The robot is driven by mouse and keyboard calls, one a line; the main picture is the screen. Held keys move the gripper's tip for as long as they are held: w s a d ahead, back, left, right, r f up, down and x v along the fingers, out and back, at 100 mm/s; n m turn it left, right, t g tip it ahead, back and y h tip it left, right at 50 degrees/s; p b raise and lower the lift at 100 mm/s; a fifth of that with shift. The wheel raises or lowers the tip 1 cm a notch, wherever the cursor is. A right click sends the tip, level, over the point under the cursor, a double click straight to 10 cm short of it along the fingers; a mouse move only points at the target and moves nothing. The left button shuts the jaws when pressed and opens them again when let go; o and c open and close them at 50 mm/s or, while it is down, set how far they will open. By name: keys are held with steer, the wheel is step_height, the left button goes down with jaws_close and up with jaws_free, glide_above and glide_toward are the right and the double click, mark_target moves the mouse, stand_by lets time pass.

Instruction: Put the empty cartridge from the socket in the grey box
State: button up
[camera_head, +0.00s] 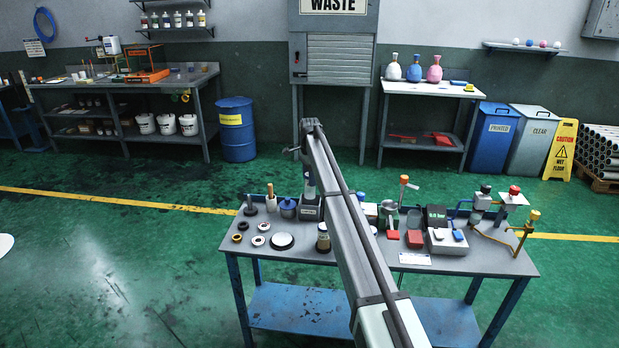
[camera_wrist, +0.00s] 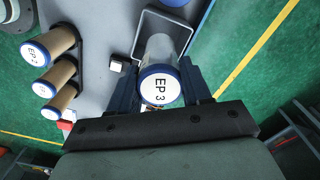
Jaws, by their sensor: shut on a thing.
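My gripper (camera_wrist: 163,90) is shut on a cartridge (camera_wrist: 160,88) with a blue rim and a white end marked EP 3. Its clear body looks empty and points away from the camera. The open grey box (camera_wrist: 139,38) lies beyond it in the wrist view, and the cartridge's far end overlaps the opening. I cannot tell how deep it reaches. In the head view the grey box (camera_head: 310,212), with a white label, stands at the table's back left, under my arm's end. I cannot make out the socket for certain.
Tan-filled cartridges (camera_wrist: 54,74) with blue rims stand in a row left of the gripper in the wrist view. A blue pot (camera_head: 288,209) stands just left of the box. Crowded devices (camera_head: 448,240) fill the table's right side.

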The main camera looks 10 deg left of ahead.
mark_target(310, 194)
steer(key=shift+f, duration=4.15)
stand_by(0.4)
steer(key=o, duration=1.2)
steer(key=shift+r, duration=0.1)
steer(key=shift+r, duration=3.45)
steer(key=shift+d, duration=0.1)
